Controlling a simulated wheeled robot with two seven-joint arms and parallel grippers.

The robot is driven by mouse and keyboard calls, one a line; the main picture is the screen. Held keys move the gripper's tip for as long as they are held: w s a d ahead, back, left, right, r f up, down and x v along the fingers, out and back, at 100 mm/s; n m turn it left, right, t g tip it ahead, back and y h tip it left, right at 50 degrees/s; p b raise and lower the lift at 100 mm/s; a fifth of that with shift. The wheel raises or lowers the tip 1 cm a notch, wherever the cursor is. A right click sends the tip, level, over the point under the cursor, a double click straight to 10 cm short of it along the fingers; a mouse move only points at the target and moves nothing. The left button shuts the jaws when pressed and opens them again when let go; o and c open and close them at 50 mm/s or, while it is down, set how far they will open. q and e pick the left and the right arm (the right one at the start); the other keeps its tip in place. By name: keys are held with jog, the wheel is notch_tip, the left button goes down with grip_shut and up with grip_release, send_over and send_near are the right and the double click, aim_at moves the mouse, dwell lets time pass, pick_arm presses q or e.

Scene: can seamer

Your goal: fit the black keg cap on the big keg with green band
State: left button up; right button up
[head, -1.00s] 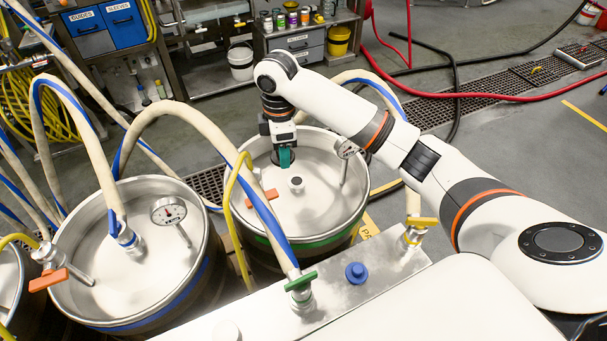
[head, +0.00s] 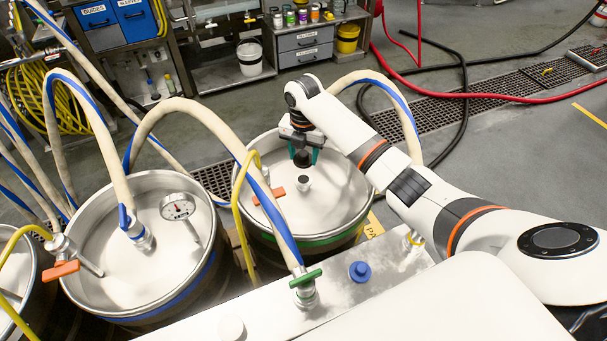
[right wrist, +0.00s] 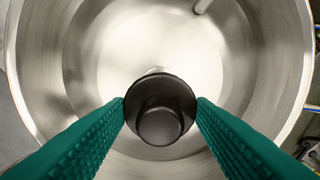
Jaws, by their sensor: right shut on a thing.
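The big keg with the green band (head: 318,241) stands in the middle of the head view. Its short upright neck (head: 304,182) rises from the middle of the steel top. My right gripper (head: 303,159) is over this keg, pointing down, its green fingers shut on the black keg cap (head: 303,162). In the head view the cap appears just above and behind the neck, apart from it. In the right wrist view the cap (right wrist: 160,110) sits between both fingertips and hides nearly all of the neck. My left gripper is not in view.
A keg with a blue band (head: 165,318) and a gauge (head: 178,207) stands to the left. A thick hose (head: 205,118) and a yellow hose (head: 240,200) pass close to the green-banded keg's left side. An orange-handled valve (head: 270,196) sits on its top.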

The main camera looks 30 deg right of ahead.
aim_at(304, 153)
notch_tip(304, 153, down, 8)
jog(key=shift+r, duration=0.25)
jog(key=shift+f+b, duration=0.15)
jog(key=shift+b, duration=0.15)
jog(key=o, duration=1)
jog(key=shift+c, duration=0.2)
notch_tip(304, 153, up, 12)
jog(key=shift+r+p, duration=0.2)
jog(key=shift+p, duration=0.3)
jog(key=shift+f, duration=0.1)
